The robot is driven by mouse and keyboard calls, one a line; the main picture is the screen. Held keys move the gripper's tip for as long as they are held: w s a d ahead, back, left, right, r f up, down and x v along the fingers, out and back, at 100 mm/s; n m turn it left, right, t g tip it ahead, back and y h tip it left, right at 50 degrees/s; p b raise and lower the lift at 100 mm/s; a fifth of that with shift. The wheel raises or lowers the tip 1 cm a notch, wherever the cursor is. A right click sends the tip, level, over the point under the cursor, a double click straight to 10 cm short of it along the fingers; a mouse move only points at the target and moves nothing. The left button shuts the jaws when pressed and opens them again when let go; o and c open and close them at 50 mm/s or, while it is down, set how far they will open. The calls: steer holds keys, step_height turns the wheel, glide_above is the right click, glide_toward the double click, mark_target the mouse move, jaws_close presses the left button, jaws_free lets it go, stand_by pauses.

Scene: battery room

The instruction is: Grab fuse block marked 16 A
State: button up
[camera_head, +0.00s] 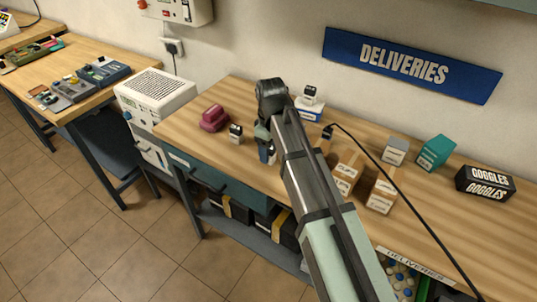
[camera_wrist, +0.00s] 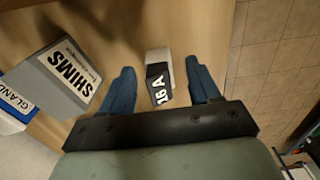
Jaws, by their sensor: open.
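The fuse block (camera_wrist: 158,78) has a white body and a black face marked 16 A. In the wrist view it lies between the two blue fingers of my gripper (camera_wrist: 160,68), with a gap on each side. My gripper is open and holds nothing. In the head view, a small white and black block (camera_head: 235,133) that looks like this fuse block stands on the wooden table (camera_head: 196,118). There my gripper (camera_head: 266,149) is just to its right, partly hidden by my arm.
A grey SHIMS box (camera_wrist: 62,75) and a GLAND box (camera_wrist: 14,106) lie left of the fingers. A magenta object (camera_head: 214,118) is near the block. Several boxes, a teal box (camera_head: 435,152) and a GOGGLES box (camera_head: 486,184) stand right. The table's front edge is close.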

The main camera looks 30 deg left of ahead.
steer(key=shift+f, duration=1.35)
steer(key=shift+c, duration=0.3)
steer(key=c, duration=1)
steer(key=shift+r, duration=0.1)
steer(key=shift+c, duration=0.2)
